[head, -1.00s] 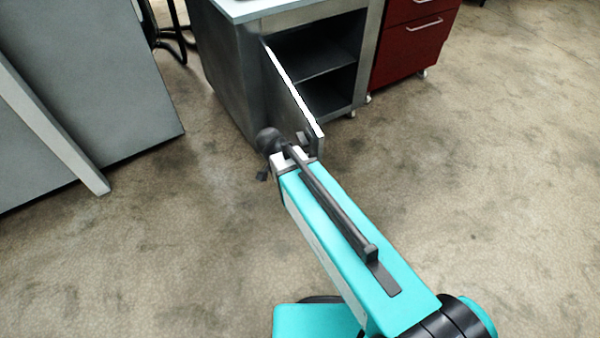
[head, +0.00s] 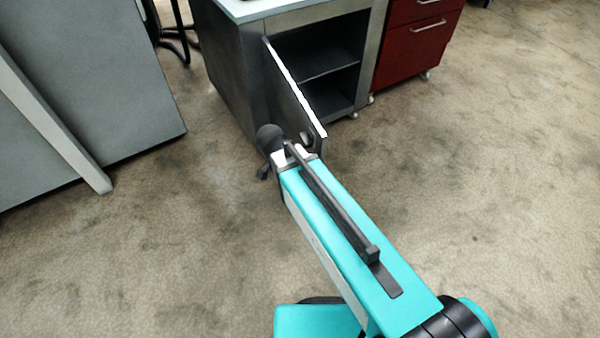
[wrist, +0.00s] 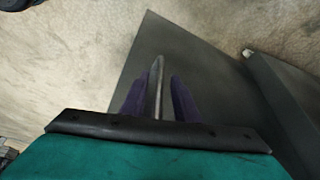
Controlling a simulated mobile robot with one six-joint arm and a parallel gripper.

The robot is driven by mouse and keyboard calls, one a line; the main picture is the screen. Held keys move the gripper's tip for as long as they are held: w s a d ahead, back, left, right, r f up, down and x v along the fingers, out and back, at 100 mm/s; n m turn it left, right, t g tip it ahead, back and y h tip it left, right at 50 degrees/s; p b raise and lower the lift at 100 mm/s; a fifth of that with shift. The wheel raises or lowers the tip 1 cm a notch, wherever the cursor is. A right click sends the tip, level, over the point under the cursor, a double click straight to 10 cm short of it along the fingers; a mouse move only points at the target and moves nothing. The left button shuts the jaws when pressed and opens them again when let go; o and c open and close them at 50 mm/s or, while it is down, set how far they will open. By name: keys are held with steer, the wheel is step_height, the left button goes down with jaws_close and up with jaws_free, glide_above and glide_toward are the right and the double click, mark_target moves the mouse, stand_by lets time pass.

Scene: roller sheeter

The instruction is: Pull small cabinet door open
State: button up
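The small grey cabinet (head: 238,75) stands at the top of the head view. Its door (head: 292,92) stands wide open, seen nearly edge-on, and the dark shelved inside (head: 325,58) shows. In the wrist view the door's dark grey panel (wrist: 215,85) fills the middle. A thin metal handle (wrist: 157,88) stands out from it. My gripper (wrist: 161,76) has its two dark purple fingers on either side of the handle, with a narrow gap at the right finger. In the head view my arm reaches to the door's free end; the fingers are hard to make out there.
A red drawer cabinet (head: 418,45) on casters stands right of the grey one. A large grey panel-sided unit (head: 90,80) with a slanted leg (head: 62,135) is at the left. The concrete floor (head: 500,200) is clear to the right and below the door.

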steer(key=v, duration=1.2)
steer(key=shift+p, duration=0.3)
